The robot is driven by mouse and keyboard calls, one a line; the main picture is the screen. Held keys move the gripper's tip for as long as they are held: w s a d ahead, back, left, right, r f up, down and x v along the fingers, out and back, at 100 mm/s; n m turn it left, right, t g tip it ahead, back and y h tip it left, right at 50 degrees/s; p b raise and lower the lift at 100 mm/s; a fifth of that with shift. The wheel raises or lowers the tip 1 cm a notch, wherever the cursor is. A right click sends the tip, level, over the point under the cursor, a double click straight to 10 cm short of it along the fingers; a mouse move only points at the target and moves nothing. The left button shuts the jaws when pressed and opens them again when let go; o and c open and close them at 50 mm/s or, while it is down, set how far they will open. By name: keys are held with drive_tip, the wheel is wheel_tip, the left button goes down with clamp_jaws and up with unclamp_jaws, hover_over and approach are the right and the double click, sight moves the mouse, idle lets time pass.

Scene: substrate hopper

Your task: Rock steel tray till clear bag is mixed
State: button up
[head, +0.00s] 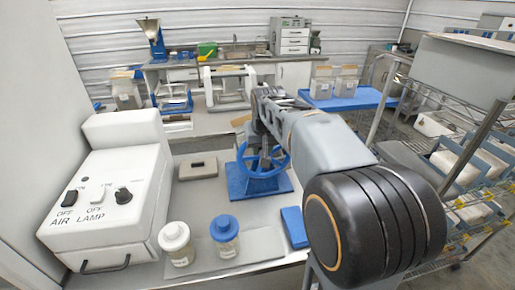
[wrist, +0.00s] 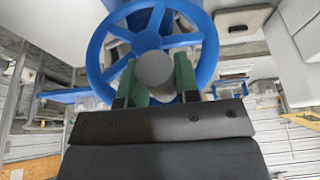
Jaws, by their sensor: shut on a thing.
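A blue handwheel (head: 277,165) stands on a blue base (head: 240,187) on the near bench; in the wrist view the wheel's rim (wrist: 95,60) fills the upper middle. My gripper (wrist: 154,75) has its two green fingers shut on a grey round knob (wrist: 154,68) in front of the wheel. In the head view my gripper (head: 263,152) is at the wheel, partly hidden by my arm. A steel tray and a clear bag cannot be made out for certain; clear bags with tan contents (head: 347,78) stand at the back right.
A white air lamp box (head: 110,190) with switches stands at left. Two white jars, one white-lidded (head: 175,243) and one blue-lidded (head: 224,237), stand at the front. A grey block (head: 198,168) and a blue block (head: 294,227) lie nearby. A wire shelf rack (head: 440,120) is at right.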

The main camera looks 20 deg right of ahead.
drive_tip(key=shift+s+d+f, duration=0.6)
drive_tip(key=shift+s+d, duration=0.05)
drive_tip(key=shift+d, duration=2.5)
drive_tip(key=shift+w+a+r, duration=0.2)
drive_tip(key=shift+a, duration=0.9)
drive_tip(key=shift+w+a+r, duration=0.2)
drive_tip(key=shift+w+a, duration=0.05)
drive_tip(key=shift+a, duration=0.8)
drive_tip(key=shift+w+a+r, duration=0.2)
drive_tip(key=shift+a, duration=0.9)
drive_tip(key=shift+s+d+r+p, duration=0.1)
drive_tip(key=shift+d+r+p, duration=0.05)
drive_tip(key=shift+d, duration=0.45)
drive_tip(key=shift+s+d+r+p, duration=0.1)
drive_tip(key=shift+d+r+p, duration=0.05)
drive_tip(key=shift+d, duration=0.45)
drive_tip(key=o, duration=1.5)
